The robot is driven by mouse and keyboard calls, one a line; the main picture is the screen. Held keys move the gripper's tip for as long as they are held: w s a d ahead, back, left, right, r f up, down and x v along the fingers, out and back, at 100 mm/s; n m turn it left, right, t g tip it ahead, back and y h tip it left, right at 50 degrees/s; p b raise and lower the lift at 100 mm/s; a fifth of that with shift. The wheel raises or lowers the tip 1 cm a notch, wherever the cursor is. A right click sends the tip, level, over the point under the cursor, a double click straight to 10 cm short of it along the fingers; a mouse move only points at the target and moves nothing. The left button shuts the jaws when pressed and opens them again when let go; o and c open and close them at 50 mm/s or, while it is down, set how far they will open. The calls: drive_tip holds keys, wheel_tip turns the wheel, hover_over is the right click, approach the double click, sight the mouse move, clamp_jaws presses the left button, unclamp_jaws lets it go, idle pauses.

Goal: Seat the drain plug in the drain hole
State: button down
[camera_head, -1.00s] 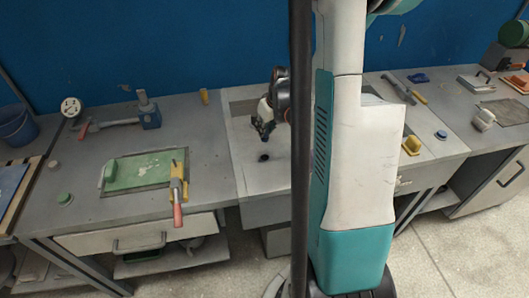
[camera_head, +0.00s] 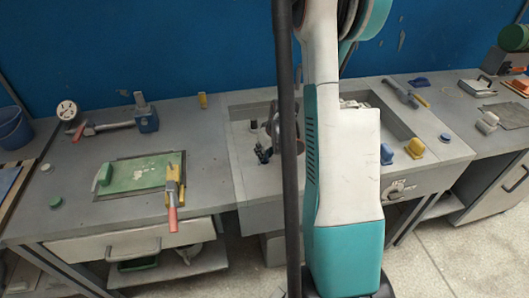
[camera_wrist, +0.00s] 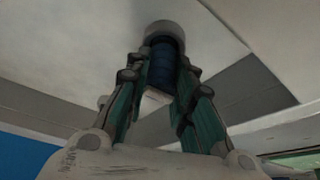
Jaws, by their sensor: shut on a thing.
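My gripper (camera_head: 263,155) is low over the pale grey sink unit (camera_head: 247,186), pointing down, partly behind my own column in the head view. In the wrist view my gripper (camera_wrist: 160,76) is shut on the drain plug (camera_wrist: 162,66), a dark blue cylinder between the two fingers. A pale grey round rim shows around the far end of the plug; I cannot tell whether it belongs to the plug or to the hole. The drain hole is hidden in the head view, so I cannot tell how deep the plug sits.
A green panel (camera_head: 138,172) with a yellow and red tool (camera_head: 173,190) lies on the left worktop.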

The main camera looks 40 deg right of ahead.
drive_tip(key=c, duration=1.8)
unclamp_jaws()
drive_tip(key=shift+f, duration=0.15)
drive_tip(key=o, duration=0.4)
drive_tip(key=p+v, duration=0.4)
drive_tip(key=v, duration=0.8)
drive_tip(key=shift+r, duration=0.25)
drive_tip(key=shift+w+a, duration=0.1)
drive_tip(key=shift+w, duration=0.05)
